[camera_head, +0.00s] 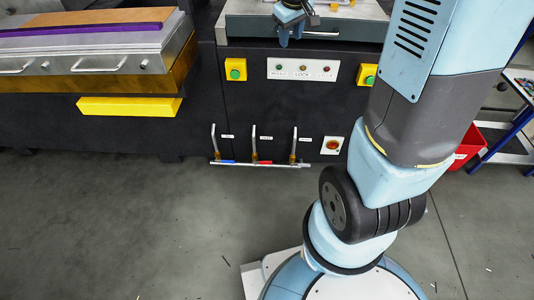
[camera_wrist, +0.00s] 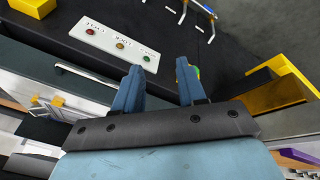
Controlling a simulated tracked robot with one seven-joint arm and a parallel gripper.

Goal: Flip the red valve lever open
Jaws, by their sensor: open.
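A small red lever (camera_head: 264,162) lies level at the foot of the middle upright pipe, low on the black cabinet front in the head view.
A blue lever (camera_head: 228,161) lies level to the left of the red one. Three upright pipes with brass fittings stand there. A red knob (camera_head: 332,145) on a white plate is to the right. A yellow block (camera_head: 130,107) juts out at left.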

